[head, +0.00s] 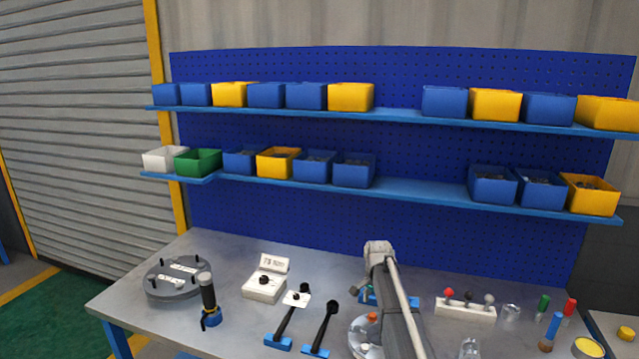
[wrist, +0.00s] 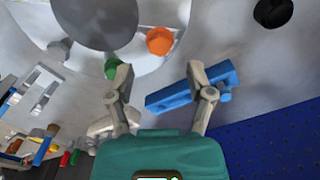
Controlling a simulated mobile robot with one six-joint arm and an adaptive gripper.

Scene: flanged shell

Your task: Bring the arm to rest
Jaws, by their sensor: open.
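My arm (head: 395,300) reaches over the right half of the metal workbench in the head view, and it hides much of what is behind and under it. In the wrist view my gripper (wrist: 157,80) has its two fingers spread apart, with nothing held between them. A blue bar (wrist: 180,92) shows by the right finger; I cannot tell whether they touch. An orange cap (wrist: 160,40) and a green piece (wrist: 112,67) show beyond the fingertips, on or beside a pale round part (wrist: 140,62).
The workbench (head: 225,262) carries a grey round flanged part (head: 178,279), a black-handled tool (head: 208,295), a white box (head: 264,287), two black levers on blue bases (head: 278,341) and a white knob rack (head: 466,309). Shelves of bins (head: 300,178) stand behind.

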